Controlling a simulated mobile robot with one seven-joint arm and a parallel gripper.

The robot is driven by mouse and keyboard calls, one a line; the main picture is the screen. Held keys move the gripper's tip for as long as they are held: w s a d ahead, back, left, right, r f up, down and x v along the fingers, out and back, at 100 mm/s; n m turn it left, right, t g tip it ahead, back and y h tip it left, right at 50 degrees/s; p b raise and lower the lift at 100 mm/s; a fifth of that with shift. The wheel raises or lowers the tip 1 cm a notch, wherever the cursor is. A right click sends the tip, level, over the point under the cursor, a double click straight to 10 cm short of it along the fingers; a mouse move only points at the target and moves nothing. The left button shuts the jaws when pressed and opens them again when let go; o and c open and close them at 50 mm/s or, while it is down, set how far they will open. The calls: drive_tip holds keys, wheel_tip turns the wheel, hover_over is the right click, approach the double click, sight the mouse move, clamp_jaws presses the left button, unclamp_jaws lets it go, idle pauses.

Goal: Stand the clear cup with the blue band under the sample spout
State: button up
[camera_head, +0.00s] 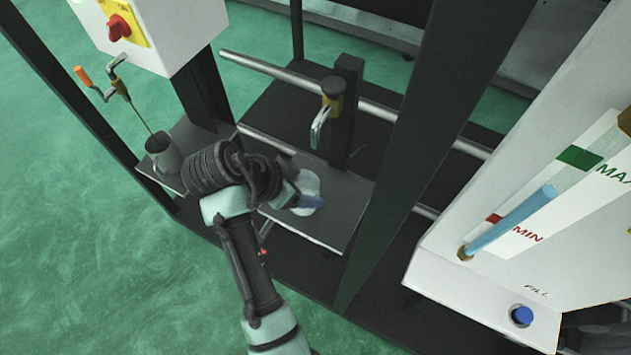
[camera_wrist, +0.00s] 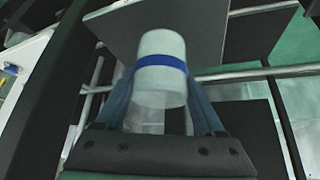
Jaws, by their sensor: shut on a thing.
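The clear cup with the blue band shows whitish in the wrist view (camera_wrist: 161,48), its band around the middle. It also shows in the head view (camera_head: 310,184), partly hidden by my wrist. My gripper (camera_wrist: 162,85) is shut on the cup, one finger on each side. A curved silver spout (camera_head: 319,127) with a yellow collar hangs on a dark post. The cup appears below it in the picture, over a grey shelf (camera_head: 338,222). I cannot tell whether the cup touches the shelf or is straight under the spout; no label marks the sample spout.
A dark upright (camera_head: 395,165) rises right of the cup. A white panel (camera_head: 480,270) with a level gauge stands at the right.

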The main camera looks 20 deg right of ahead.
sight(314, 189)
drive_tip(key=shift+w+d, duration=0.3)
drive_tip(key=shift+d, duration=0.35)
drive_tip(key=shift+w+d, duration=0.25)
drive_tip(key=shift+d, duration=0.35)
drive_tip(key=shift+w+d+f, duration=0.1)
drive_tip(key=shift+d, duration=0.1)
drive_tip(key=shift+f+p, duration=0.6)
drive_tip(key=shift+f, duration=1.1)
drive_tip(key=o, duration=1.3)
drive_tip(key=shift+f, duration=0.1)
